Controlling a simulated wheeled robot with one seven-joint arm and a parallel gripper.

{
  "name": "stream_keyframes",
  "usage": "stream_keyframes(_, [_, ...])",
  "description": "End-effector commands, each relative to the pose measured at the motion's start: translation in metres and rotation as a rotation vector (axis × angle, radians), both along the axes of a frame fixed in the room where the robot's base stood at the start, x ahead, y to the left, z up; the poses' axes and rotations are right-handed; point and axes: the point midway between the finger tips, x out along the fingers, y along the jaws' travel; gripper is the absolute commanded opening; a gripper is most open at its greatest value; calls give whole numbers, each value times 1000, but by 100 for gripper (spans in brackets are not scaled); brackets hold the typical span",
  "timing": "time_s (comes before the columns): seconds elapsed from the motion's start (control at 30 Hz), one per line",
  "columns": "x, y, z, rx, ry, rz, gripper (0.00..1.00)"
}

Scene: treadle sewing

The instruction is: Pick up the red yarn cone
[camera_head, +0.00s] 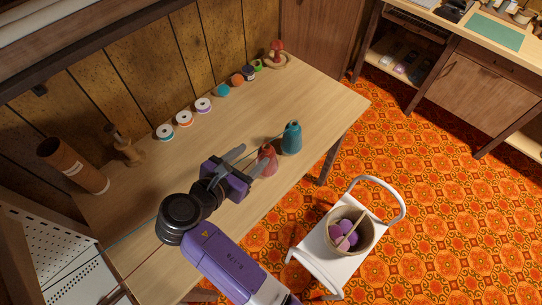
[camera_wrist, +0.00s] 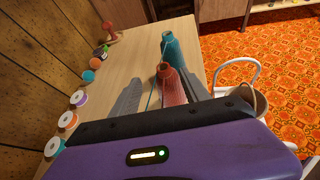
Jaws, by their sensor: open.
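The red yarn cone (camera_head: 268,161) stands upright on the wooden table near its front edge. It also shows in the wrist view (camera_wrist: 172,88), between my two grey fingers and closer to the right one. My gripper (camera_head: 251,158) is open and low over the table, its fingers reaching toward the red cone. The wrist view also shows my gripper (camera_wrist: 160,95), with a gap between the left finger and the cone. The cone's lower part is hidden behind my purple gripper body in the wrist view. I cannot tell whether the right finger touches the cone.
A teal yarn cone (camera_head: 291,138) stands just beyond the red one, with a loose thread trailing from it. Several spools (camera_head: 184,118) line the wall side. A white chair (camera_head: 318,252) holding a basket (camera_head: 368,240) stands beside the table.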

Motion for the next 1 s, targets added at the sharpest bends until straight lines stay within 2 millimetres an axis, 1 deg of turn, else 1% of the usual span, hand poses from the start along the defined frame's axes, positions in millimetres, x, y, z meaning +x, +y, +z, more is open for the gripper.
stream_keyframes(0.07, [-2, -4, -1, -31, 20, 0, 54])
stream_keyframes(0.17, [0, -6, -2, -52, 31, 7, 54])
stream_keyframes(0.47, [23, -17, -15, -53, 32, 10, 54])
stream_keyframes(0.73, [52, -32, -32, -52, 32, 9, 54])
stream_keyframes(0.83, [58, -35, -36, -52, 32, 10, 54])
stream_keyframes(1.0, [60, -35, -37, -51, 31, 12, 54])
